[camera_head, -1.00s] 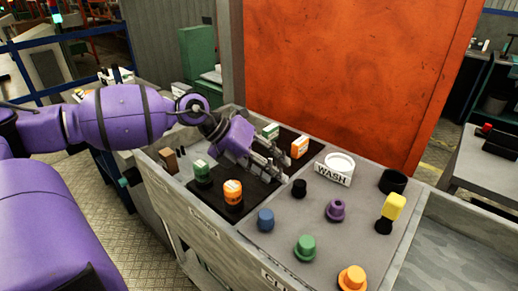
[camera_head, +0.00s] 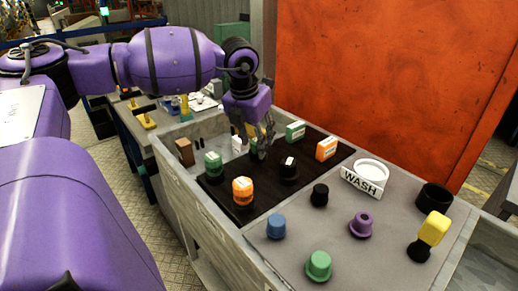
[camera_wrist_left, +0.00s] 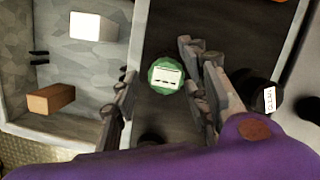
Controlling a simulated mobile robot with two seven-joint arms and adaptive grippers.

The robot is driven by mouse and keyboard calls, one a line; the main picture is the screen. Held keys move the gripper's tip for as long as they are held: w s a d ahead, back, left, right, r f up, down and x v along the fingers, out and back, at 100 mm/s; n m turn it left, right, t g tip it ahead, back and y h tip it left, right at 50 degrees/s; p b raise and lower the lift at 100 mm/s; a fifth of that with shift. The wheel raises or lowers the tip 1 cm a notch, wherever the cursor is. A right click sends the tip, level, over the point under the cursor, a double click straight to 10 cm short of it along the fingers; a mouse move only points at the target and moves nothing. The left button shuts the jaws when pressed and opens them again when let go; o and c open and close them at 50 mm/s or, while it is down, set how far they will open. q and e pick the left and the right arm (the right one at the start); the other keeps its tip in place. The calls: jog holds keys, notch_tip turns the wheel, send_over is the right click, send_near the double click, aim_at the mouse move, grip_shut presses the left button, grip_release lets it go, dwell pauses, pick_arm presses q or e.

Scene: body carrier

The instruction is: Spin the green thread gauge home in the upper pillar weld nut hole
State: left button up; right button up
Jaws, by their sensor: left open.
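My left gripper (camera_head: 262,148) points down over the black mat (camera_head: 322,150), fingers apart. In the left wrist view, a round green piece with a white label (camera_wrist_left: 166,77) lies between the spread fingers (camera_wrist_left: 165,100), with gaps at its sides; nothing is gripped. In the head view the fingers partly hide a green piece (camera_head: 253,145). Another green piece with a pale label (camera_head: 213,162) stands at the mat's left end. I cannot tell from the labels which is the thread gauge. The pillar weld nut hole cannot be made out. My right gripper is not in view.
A brown block (camera_head: 184,151) is in the left bin. Several coloured knobs and a WASH dish (camera_head: 370,171) are nearer right.

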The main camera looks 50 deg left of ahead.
pick_arm(q)
jog(key=shift+w+f, duration=0.1)
jog(key=shift+f, duration=0.1)
grip_shut()
jog(key=shift+r, duration=0.15)
